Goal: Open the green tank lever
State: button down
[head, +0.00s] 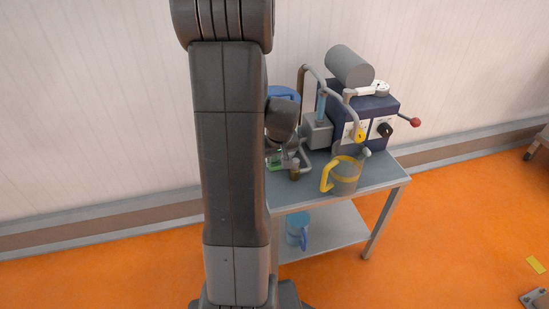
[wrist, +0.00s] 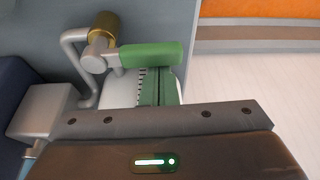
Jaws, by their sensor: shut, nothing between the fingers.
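The green tank lever (wrist: 152,55) shows in the wrist view as a thick green handle on a grey pivot beside a brass-coloured fitting (wrist: 103,25). It lies roughly level across the picture. My gripper (wrist: 160,120) fills the lower part of that view, close to the lever, shut and empty.
A grey cart (head: 385,174) carries a dark blue machine (head: 375,108) with a red-knobbed lever (head: 415,122), pipes and a yellow-rimmed jug (head: 344,180). A blue-handled jug (head: 297,232) stands on the lower shelf.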

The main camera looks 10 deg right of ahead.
jog(key=shift+s+f+n+y+b, duration=0.25)
jog(key=shift+s+n+b, duration=0.3)
jog(key=shift+n+b, duration=0.35)
jog(key=n+b, duration=0.1)
jog(key=s+n+y, duration=0.1)
jog(key=shift+s+n+b, duration=0.25)
jog(key=shift+n+b, duration=0.05)
jog(key=shift+b, duration=0.1)
jog(key=s+n, duration=0.1)
jog(key=s+n+g+b, duration=0.1)
jog(key=n, duration=0.1)
jog(key=shift+d+r+n+y+b, duration=0.1)
jog(key=shift+d+n+y+b, duration=0.2)
jog(key=shift+d+y, duration=0.05)
jog(key=n, duration=0.1)
jog(key=s+d+n, duration=0.1)
jog(key=shift+r+n+g+y, duration=0.1)
jog(key=shift+n+g+y, duration=0.2)
jog(key=shift+n+g, duration=0.1)
jog(key=n, duration=0.1)
jog(key=s+d+n, duration=0.1)
jog(key=shift+n+g, duration=0.3)
jog(key=shift+g, duration=0.1)
jog(key=n, duration=0.1)
jog(key=d+n+g, duration=0.1)
jog(key=shift+s+d+n+y, duration=0.25)
jog(key=shift+s+n+y, duration=0.05)
jog(key=shift+s+n, duration=0.1)
jog(key=shift+s+d, duration=0.1)
jog(key=shift+d, duration=0.3)
